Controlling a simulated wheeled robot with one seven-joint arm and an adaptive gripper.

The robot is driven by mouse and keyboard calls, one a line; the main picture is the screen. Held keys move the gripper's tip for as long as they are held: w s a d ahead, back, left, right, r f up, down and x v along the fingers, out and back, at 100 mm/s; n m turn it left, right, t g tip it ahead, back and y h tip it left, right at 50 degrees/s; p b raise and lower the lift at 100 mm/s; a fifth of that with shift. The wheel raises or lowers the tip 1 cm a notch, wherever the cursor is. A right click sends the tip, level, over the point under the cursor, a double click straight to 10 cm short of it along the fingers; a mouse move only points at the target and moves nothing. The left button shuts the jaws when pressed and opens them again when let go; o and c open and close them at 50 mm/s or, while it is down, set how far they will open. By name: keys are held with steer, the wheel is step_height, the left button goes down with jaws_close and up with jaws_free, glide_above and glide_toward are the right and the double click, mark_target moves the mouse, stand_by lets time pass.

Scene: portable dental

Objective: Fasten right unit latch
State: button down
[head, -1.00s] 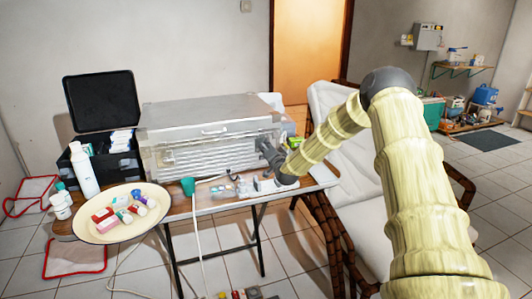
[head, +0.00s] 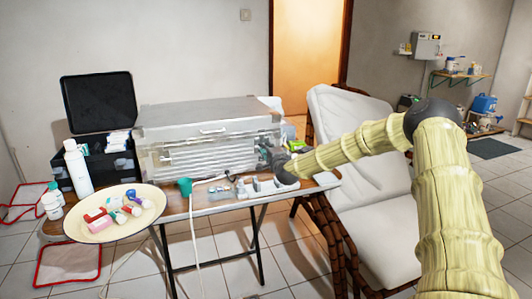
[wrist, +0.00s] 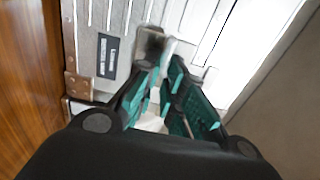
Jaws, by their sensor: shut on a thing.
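The dental unit is a silver metal case (head: 190,115) with a slatted front, standing on the folding table in the head view. My gripper (head: 264,153) is at the right end of its front and hides the right latch there in that view. In the wrist view, my gripper (wrist: 163,78) has its teal-padded fingers close together against the case's metal face (wrist: 115,25). A small pale metal piece, which looks like the latch (wrist: 169,50), shows between the fingertips. The fingers hide part of it, and I cannot tell whether it is fastened.
Small instruments (head: 250,188) and a teal cup (head: 185,187) lie close in front of the case. A cream plate (head: 85,229) with small items is at the front left. An open black box (head: 95,165) stands at the left. A white cushioned chair (head: 350,190) is close on the right.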

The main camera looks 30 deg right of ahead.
steer(key=shift+d+f, duration=0.15)
steer(key=c, duration=1.5)
jaws_free()
steer(key=shift+s+d, duration=0.1)
steer(key=shift+s, duration=0.05)
steer(key=shift+a, duration=0.2)
steer(key=v, duration=1.1)
steer(key=shift+s+a, duration=0.15)
steer(key=shift+s, duration=0.2)
